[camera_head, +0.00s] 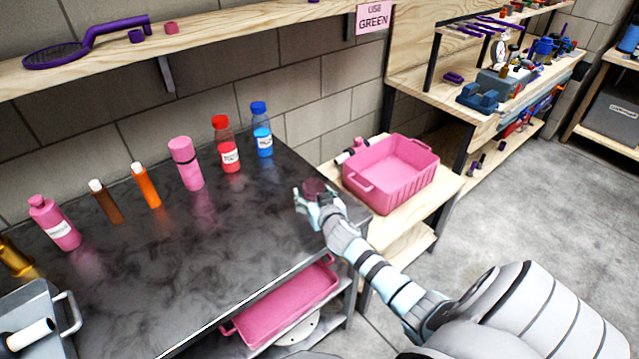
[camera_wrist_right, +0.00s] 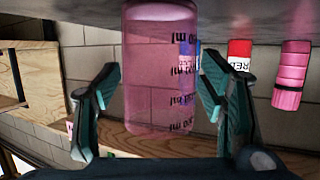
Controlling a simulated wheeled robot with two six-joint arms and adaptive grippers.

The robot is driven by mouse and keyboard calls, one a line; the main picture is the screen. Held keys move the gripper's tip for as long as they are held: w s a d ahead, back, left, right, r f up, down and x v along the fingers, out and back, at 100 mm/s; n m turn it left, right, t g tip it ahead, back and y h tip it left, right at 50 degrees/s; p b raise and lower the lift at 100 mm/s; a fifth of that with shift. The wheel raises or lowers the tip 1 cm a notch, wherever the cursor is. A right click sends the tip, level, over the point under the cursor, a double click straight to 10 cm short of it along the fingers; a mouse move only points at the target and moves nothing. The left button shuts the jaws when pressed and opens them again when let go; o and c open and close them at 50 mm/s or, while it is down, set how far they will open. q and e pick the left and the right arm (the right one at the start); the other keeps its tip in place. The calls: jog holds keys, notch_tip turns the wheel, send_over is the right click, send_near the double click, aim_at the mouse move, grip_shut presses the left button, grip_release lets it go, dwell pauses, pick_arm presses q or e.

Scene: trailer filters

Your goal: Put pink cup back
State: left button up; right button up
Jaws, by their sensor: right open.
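The pink cup (camera_head: 314,187) is see-through with dark volume marks. It stands on the dark table near its right end. In the right wrist view the cup (camera_wrist_right: 160,75) fills the space between the two fingers, with one finger on each side. My right gripper (camera_head: 310,197) is open around the cup; small gaps show between its fingers and the cup wall. My left gripper is not in view.
A row of bottles stands along the table's back, including a blue-capped bottle (camera_head: 261,132), a red one (camera_head: 227,146) and a pink flask (camera_head: 186,165). A pink bin (camera_head: 400,178) stands on a wooden stand to the right. A wooden shelf (camera_head: 235,32) runs above.

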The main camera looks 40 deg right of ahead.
jog(key=p+v, duration=0.1)
jog(key=v, duration=0.7)
jog(key=shift+s+r, duration=0.1)
jog(key=shift+s, duration=0.05)
jog(key=shift+s+a, duration=0.1)
jog(key=shift+s, duration=0.05)
jog(key=s+a+f+n+g+y, duration=0.25)
jog(key=s+a+g, duration=0.35)
jog(key=s, duration=0.6)
jog(key=s+a+f+n+g+y, duration=0.2)
jog(key=s+a+f+n+g, duration=0.1)
jog(key=s+a, duration=0.8)
jog(key=s+d+f+g, duration=0.1)
jog(key=s+d+f, duration=0.1)
jog(key=f, duration=0.8)
jog(key=s+d+f+g, duration=0.1)
jog(key=s+d+f, duration=0.1)
jog(key=f, duration=0.8)
jog(key=s+f+g, duration=0.1)
jog(key=s+f, duration=1.1)
jog(key=s, duration=0.2)
jog(key=shift+d+f+m, duration=0.35)
jog(key=shift+f, duration=0.05)
